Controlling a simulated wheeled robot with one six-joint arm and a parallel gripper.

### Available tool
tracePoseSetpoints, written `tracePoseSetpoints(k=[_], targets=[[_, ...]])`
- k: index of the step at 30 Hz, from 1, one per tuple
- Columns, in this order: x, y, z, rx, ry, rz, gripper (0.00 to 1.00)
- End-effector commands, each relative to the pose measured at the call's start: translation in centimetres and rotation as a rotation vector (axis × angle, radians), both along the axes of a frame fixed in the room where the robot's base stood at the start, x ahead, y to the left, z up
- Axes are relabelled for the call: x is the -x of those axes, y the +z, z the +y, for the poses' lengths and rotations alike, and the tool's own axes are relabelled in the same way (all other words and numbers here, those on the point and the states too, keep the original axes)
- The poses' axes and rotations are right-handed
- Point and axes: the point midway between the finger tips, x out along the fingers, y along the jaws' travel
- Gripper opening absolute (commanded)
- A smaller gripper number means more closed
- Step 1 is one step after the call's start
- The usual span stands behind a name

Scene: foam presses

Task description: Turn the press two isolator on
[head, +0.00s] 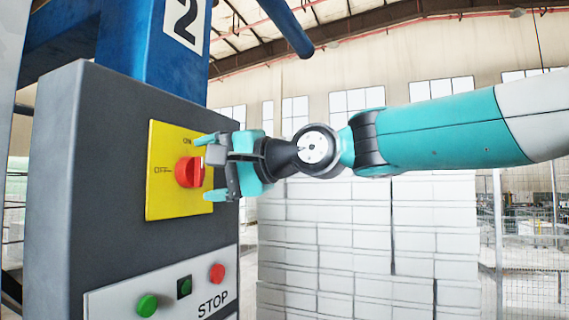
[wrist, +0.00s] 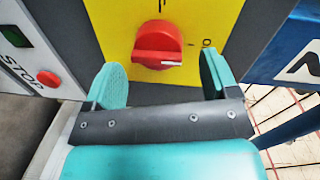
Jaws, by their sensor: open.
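The press two isolator is a red rotary knob (head: 189,172) on a yellow plate (head: 158,188), set in the front of a dark grey cabinet. The plate reads OFF at the left and ON at the top in the head view. The knob's handle looks turned toward OFF. My gripper (head: 208,168) is open in front of the knob. In the wrist view the knob (wrist: 158,45) lies ahead of and between the two teal fingertips (wrist: 160,75), with a gap and no visible contact.
Below the plate is a grey panel with a green button (head: 147,305), a dark green square (head: 184,288) and a red button (head: 217,273) marked STOP. A blue column (head: 150,45) bearing a 2 rises behind the cabinet. White stacked blocks (head: 340,240) stand beyond.

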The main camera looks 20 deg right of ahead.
Motion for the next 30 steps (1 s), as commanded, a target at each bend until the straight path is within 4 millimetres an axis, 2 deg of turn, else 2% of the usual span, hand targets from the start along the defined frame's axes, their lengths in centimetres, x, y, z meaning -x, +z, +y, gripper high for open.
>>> tracePoseSetpoints(k=[9,15,22,30], targets=[[5.0,0.4,-6.7,0.000,-0.009,-0.006,0.80],[7.7,0.9,-9.9,0.000,-0.006,-0.006,0.80],[9.0,1.3,-11.5,-0.002,-0.002,-0.005,0.80],[9.2,1.4,-11.7,-0.002,0.002,-0.004,0.80]])
